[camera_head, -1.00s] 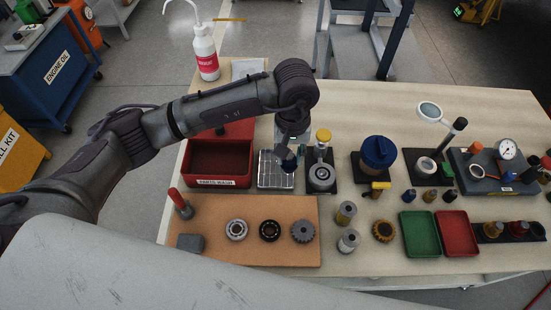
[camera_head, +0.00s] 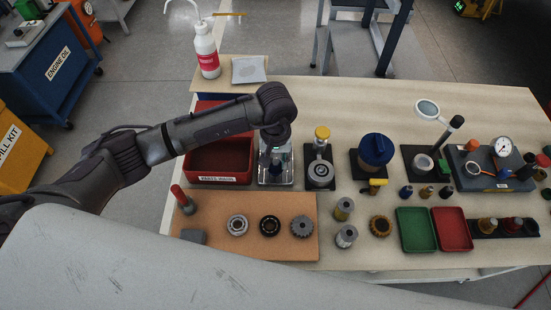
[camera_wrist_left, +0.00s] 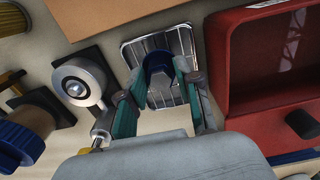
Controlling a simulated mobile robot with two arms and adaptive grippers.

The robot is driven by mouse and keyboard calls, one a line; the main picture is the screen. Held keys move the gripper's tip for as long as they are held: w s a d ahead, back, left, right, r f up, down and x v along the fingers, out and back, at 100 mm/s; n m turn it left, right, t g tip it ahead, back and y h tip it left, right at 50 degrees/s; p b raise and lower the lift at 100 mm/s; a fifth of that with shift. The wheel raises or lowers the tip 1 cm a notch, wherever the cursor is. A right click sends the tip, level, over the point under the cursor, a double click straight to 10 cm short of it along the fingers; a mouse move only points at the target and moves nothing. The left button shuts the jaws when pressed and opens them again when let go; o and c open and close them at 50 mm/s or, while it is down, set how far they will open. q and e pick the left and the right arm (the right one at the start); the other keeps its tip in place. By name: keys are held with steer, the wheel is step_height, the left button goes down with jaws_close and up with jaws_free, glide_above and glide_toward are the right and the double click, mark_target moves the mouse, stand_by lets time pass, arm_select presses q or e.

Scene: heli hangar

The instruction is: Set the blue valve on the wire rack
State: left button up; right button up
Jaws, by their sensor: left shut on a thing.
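The wire rack (camera_head: 289,179) is a small shiny metal grid tray beside the red parts-wash bin. My left gripper (camera_head: 275,164) is over it, pointing down. In the left wrist view, the gripper (camera_wrist_left: 160,88) is shut on the blue valve (camera_wrist_left: 158,66), a dark blue piece between the two teal fingers. The rack (camera_wrist_left: 180,42) shows right behind the valve in that view. I cannot tell whether the valve touches the rack. In the head view the gripper and arm mostly hide the valve. My right gripper is not in view.
The red bin (camera_head: 219,180) stands close on the left of the rack. A grey fixture with a yellow knob (camera_head: 321,172) stands close on the right. An orange-brown mat (camera_head: 258,250) with bearings and gears lies in front. Free table lies behind.

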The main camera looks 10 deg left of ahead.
mark_target(276, 162)
arm_select(q)
steer(key=o, duration=1)
steer(key=shift+o, duration=0.3)
steer(key=shift+r, duration=0.25)
step_height(276, 162, up, 12)
steer(key=b, duration=0.2)
steer(key=shift+f, duration=0.15)
